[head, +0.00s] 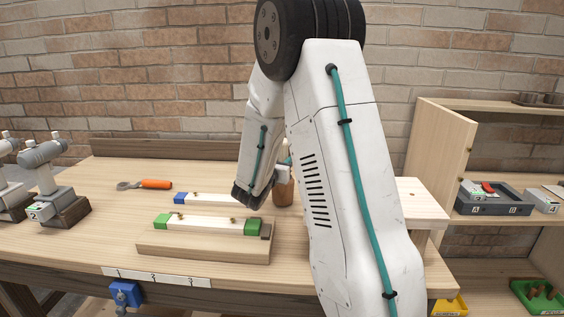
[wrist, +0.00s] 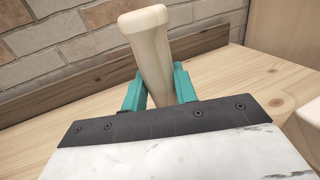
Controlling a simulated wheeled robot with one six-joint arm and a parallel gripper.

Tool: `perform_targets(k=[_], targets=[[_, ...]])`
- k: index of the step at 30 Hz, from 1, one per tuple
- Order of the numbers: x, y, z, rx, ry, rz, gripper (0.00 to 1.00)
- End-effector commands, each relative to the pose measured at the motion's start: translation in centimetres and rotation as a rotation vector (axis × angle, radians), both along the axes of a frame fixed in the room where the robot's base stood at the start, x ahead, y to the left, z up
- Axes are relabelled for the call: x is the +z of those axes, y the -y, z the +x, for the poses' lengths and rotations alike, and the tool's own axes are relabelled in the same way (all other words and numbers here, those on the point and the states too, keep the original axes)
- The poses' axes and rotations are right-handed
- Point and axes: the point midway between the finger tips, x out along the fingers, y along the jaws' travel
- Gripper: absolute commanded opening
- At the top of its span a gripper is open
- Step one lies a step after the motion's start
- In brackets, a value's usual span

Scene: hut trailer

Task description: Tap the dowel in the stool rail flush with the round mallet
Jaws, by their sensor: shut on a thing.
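My gripper's teal fingers (wrist: 158,90) are shut on a pale wooden handle (wrist: 148,50), which I take to be the round mallet's; its head is not clear in the wrist view. In the head view my arm hides most of the gripper, with a little teal showing beside the arm. A brown rounded piece (head: 283,192) shows just below there; I cannot tell whether it is the mallet's head. A pale rail with green ends (head: 205,225) lies on a wooden base (head: 190,246), with small dowels on top. A second rail with a blue end (head: 200,198) lies behind it.
An orange-handled tool (head: 150,184) lies at the bench's back left. Grey numbered devices (head: 45,175) stand at the left. A pale raised block (head: 425,205) and a shelf unit (head: 445,140) are at the right. The front left benchtop is clear.

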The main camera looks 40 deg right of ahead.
Motion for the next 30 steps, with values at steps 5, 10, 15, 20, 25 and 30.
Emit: perform_targets(k=[5,10,15,20,25,30], targets=[[0.0,0.0,0.0,0.0,0.001,-0.001,0.0],[-0.5,0.0,0.0,0.0,-0.001,-0.001,0.0],[-0.8,0.0,0.0,0.0,-0.001,0.001,0.5],[-0.8,0.0,0.0,0.0,0.0,0.001,0.5],[-0.5,0.0,0.0,0.0,0.001,0.0,0.5],[-0.3,-2.0,-0.8,0.003,-0.001,0.0,0.5]])
